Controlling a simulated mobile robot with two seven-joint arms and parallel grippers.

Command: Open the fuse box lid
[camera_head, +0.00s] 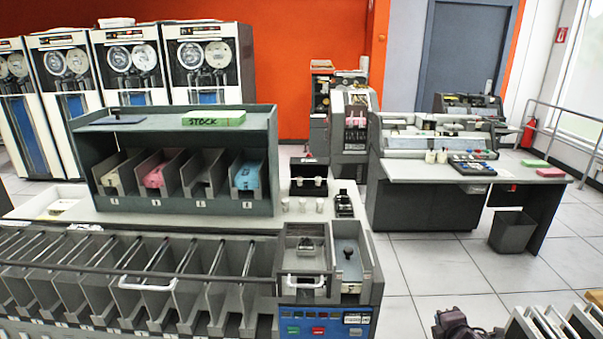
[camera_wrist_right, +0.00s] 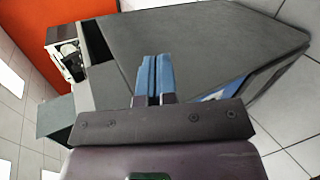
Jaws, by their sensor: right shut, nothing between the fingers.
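I cannot pick out a fuse box or its lid for certain in either view. In the right wrist view, the two blue fingers of my right gripper (camera_wrist_right: 153,80) are together with nothing between them. They are in front of a large flat grey panel (camera_wrist_right: 205,45), and I cannot tell the gap to it. A dark purplish part at the bottom edge of the head view, right of the card sorter, looks like part of my right arm. My left gripper is not in view.
The card sorter (camera_head: 210,275) with its blue control panel (camera_head: 325,320) fills the lower left. Behind it stands a green-grey rack (camera_head: 180,130) with trays. A desk (camera_head: 470,172) and a waste bin (camera_head: 513,232) stand at right. Tiled floor (camera_head: 435,270) between is clear.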

